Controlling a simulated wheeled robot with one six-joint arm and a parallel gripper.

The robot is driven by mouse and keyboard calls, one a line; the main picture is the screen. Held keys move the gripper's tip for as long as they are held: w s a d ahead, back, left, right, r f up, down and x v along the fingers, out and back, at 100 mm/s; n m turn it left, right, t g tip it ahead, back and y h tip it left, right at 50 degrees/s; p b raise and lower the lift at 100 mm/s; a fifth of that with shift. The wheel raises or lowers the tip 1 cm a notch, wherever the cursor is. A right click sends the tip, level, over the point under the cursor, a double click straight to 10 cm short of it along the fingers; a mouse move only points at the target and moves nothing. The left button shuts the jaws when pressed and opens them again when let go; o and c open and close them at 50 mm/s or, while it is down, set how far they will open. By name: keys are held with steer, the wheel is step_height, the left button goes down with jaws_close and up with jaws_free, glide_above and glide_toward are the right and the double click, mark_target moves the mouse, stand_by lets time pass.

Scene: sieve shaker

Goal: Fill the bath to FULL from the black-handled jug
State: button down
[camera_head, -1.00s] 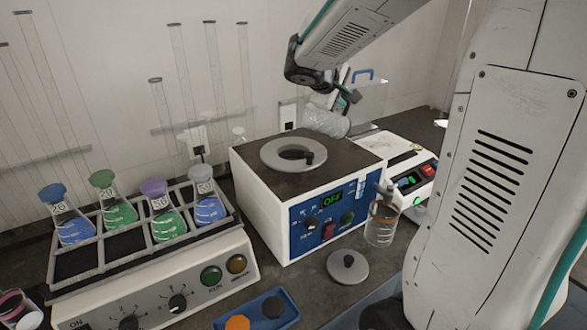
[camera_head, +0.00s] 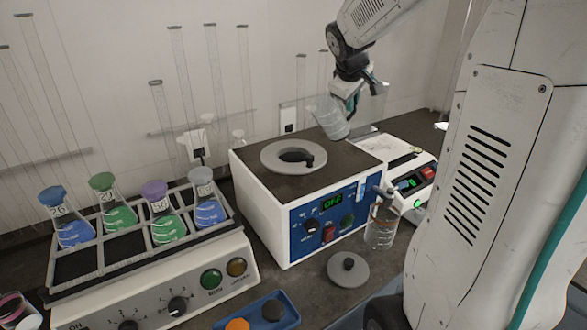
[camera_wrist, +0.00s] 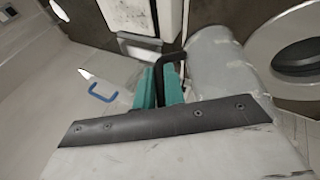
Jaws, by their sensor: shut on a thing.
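My gripper (camera_head: 352,92) is shut on the black handle of a clear jug (camera_head: 332,118), near the bath's back right corner. The jug is tilted, and its contents cannot be made out. The wrist view shows the teal fingers (camera_wrist: 162,85) at the black handle (camera_wrist: 168,68), with the jug body (camera_wrist: 218,65) on their right. The white bath (camera_head: 262,212) has a dark top with a grey ring (camera_head: 276,167) around its round opening. Its blue front carries a green display reading OFF and a narrow level gauge (camera_head: 360,190).
A round lid (camera_head: 347,268) lies in front of the bath. A glass beaker (camera_head: 381,232) stands below the front tap. A flask shaker (camera_head: 160,285) is left, and a white instrument (camera_head: 410,175) right. The wrist view shows a blue handle (camera_wrist: 103,92).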

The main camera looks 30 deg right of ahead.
steer(key=shift+d+y, duration=0.3)
steer(key=shift+d, duration=0.1)
steer(key=shift+s+d+f+m+y+b, duration=0.1)
steer(key=shift+d+f+m+y+b, duration=0.2)
steer(key=shift+d+f+y+b, duration=0.35)
steer(key=shift+s+d+f+m+t+y+b, duration=0.1)
steer(key=shift+d+f+m+t+y+b, duration=0.1)
steer(key=shift+d+f+y+b, duration=0.55)
steer(key=shift+d+f+m+t+y+b, duration=0.15)
steer(key=shift+d+f+y, duration=0.35)
steer(key=shift+f+y, duration=0.6)
steer(key=shift+r, duration=0.15)
